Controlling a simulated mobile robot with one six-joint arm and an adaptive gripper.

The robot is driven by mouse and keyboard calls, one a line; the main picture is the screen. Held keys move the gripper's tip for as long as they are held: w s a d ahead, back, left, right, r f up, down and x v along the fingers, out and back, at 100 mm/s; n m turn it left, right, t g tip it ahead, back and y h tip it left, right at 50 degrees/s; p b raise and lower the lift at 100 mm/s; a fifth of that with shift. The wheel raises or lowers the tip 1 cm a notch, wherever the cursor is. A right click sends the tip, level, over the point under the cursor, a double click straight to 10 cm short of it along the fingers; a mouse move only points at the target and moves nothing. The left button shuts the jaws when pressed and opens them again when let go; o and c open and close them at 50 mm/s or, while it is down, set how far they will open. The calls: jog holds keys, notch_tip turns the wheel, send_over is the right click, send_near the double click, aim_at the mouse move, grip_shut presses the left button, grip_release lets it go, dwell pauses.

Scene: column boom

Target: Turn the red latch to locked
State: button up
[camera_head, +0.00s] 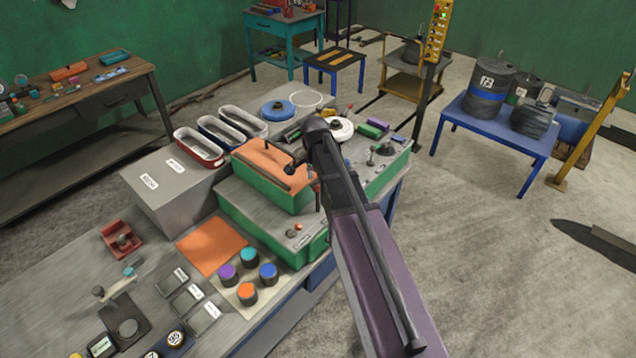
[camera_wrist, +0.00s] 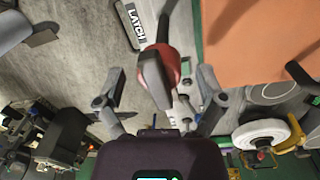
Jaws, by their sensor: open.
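The red latch (camera_wrist: 174,66) is in the middle of the wrist view, with a dark grey lever part pointing toward the camera. My gripper (camera_wrist: 161,78) is open, with one finger on each side of the latch and visible gaps between fingers and latch. Whether it is at the latch's depth I cannot tell. In the head view my arm hides part of the green-sided bench block (camera_head: 262,222), and I cannot make out the latch clearly there.
An orange panel (camera_wrist: 262,38) lies right of the latch in the wrist view. In the head view, several coloured knobs (camera_head: 247,293), a grey box (camera_head: 165,190) and oval trays (camera_head: 199,147) crowd the bench. A blue table (camera_head: 510,140) with dark drums stands at right.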

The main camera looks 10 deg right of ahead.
jog(key=c, duration=1.2)
jog(key=shift+o, duration=0.2)
jog(key=shift+n, duration=0.4)
jog(key=n, duration=0.3)
jog(key=shift+s, duration=0.1)
jog(key=n, duration=0.4)
jog(key=shift+n, duration=0.4)
jog(key=n, duration=0.4)
jog(key=shift+t, duration=0.3)
jog(key=n, duration=0.5)
jog(key=shift+n, duration=0.3)
